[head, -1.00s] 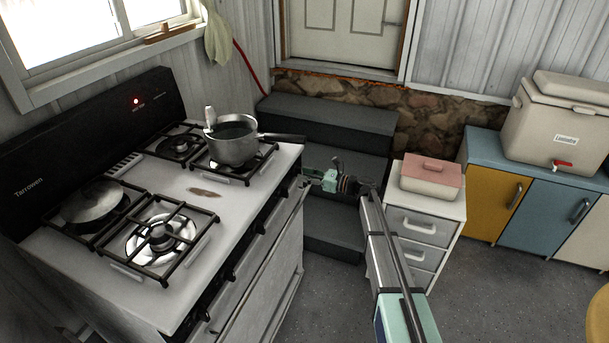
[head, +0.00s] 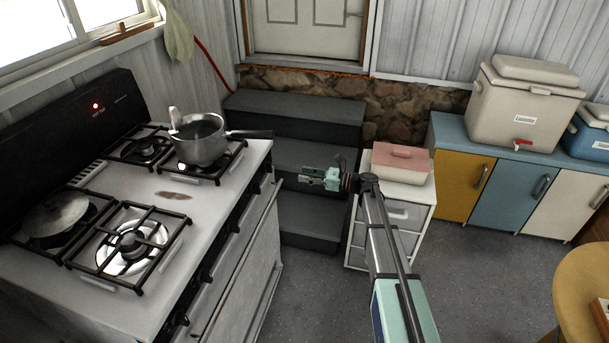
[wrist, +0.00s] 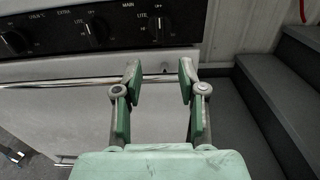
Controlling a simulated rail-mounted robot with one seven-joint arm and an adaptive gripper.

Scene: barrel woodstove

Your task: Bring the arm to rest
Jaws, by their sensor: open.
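My gripper (head: 310,177) is in the head view, to the right of the stove (head: 222,205) and in front of the dark steps. It points left toward the stove. In the wrist view my gripper (wrist: 158,75) is open, with nothing between its fingers. Behind the fingers the wrist view shows the stove's front (wrist: 50,110), with its knobs and a horizontal handle bar (wrist: 90,81). The fingers appear apart from the bar, though the exact gap is hard to tell.
Dark steps (head: 300,112) rise behind my gripper. A white drawer unit (head: 405,215) bearing a pink-lidded box (head: 400,165) stands close by on the right.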

